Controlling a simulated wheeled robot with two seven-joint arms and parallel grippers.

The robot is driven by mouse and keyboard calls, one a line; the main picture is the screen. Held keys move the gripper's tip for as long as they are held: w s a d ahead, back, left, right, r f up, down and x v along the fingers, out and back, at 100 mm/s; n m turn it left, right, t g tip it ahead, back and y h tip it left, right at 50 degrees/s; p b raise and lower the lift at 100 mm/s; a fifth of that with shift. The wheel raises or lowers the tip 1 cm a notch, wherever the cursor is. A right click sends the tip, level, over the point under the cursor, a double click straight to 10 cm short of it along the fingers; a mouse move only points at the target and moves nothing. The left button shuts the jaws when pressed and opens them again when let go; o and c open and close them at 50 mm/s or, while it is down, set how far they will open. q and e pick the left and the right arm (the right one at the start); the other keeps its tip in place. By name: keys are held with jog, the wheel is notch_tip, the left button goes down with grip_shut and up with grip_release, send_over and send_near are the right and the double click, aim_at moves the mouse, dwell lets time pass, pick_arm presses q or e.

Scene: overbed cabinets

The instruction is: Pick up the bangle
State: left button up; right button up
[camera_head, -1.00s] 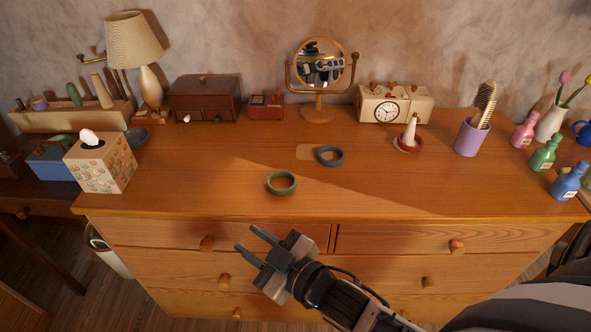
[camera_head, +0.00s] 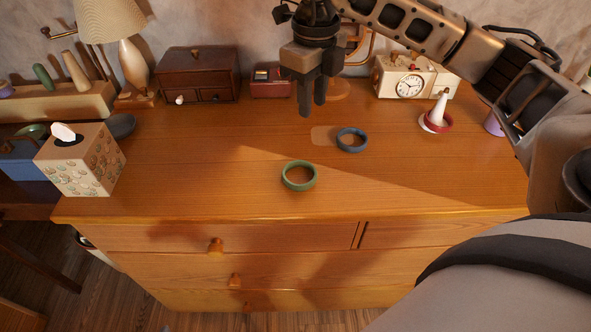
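A green bangle (camera_head: 299,176) lies flat on the wooden dresser top (camera_head: 220,185), near its front edge. A blue bangle (camera_head: 352,140) lies flat behind it and to the right. A red ring (camera_head: 436,124) sits around the base of a white cone (camera_head: 439,108) further right. My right gripper (camera_head: 313,108) points down above the back middle of the dresser, behind the green bangle and left of the blue one. Its two fingers are apart, with nothing between them. It touches neither bangle. My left gripper is out of view.
A tissue box (camera_head: 82,160) and lamp (camera_head: 131,65) stand at left. A wooden jewellery box (camera_head: 197,75), small red box (camera_head: 271,82) and clock (camera_head: 410,86) line the back. My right arm hides most of the mirror and the right side. The front middle is clear.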

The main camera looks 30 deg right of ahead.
send_over(309, 164)
jog(key=f, duration=0.9)
jog(key=shift+w+d+f, duration=0.2)
jog(key=shift+f, duration=0.15)
jog(key=shift+s+a+f+p, duration=0.1)
jog(key=shift+f+p, duration=0.2)
jog(key=shift+f, duration=1.05)
jog(key=shift+s+f+p, duration=0.1)
jog(key=shift+f+p, duration=0.2)
jog(key=shift+f, duration=1)
grip_shut()
